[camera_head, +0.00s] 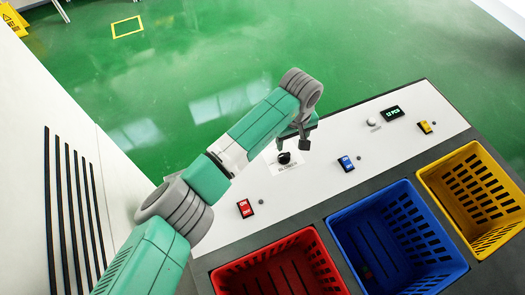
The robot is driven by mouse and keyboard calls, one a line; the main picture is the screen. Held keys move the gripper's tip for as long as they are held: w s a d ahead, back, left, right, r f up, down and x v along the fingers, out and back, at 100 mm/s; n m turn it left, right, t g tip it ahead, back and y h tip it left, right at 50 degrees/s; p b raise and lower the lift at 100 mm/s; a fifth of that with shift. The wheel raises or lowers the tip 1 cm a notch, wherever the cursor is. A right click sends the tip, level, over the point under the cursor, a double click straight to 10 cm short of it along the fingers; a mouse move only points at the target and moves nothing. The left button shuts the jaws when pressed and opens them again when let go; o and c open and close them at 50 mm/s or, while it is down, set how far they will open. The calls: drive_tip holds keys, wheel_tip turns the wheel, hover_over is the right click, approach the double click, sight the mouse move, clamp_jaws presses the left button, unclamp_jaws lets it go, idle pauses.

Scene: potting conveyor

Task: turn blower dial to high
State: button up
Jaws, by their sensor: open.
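The blower dial (284,158) is a small black knob on a white label plate on the pale panel top, near its far left part. The label's lettering is too small to read, so I cannot tell the dial's setting. My gripper (301,147) is above the panel, just right of the dial in the picture, with dark fingers pointing down. It is open with nothing seen between the fingers. I cannot tell its exact height over the panel or whether it touches the dial.
A red switch (245,208), a blue switch (346,164) and a yellow switch (425,127) sit on the panel. A white knob (373,122) and a small display (393,113) are at right. Red (318,235), blue (333,222) and yellow (424,178) crates stand in front.

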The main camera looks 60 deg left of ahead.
sight(285, 155)
drive_tip(key=shift+s+a+f, duration=0.35)
drive_tip(key=shift+s+a, duration=0.4)
drive_tip(key=shift+w+d+f, duration=0.1)
drive_tip(key=shift+f, duration=0.1)
wheel_tip(285, 155, down, 7)
drive_tip(key=shift+w+d+f+b, duration=0.1)
drive_tip(key=shift+f+b, duration=0.05)
drive_tip(key=shift+b, duration=0.85)
drive_tip(key=c, duration=1)
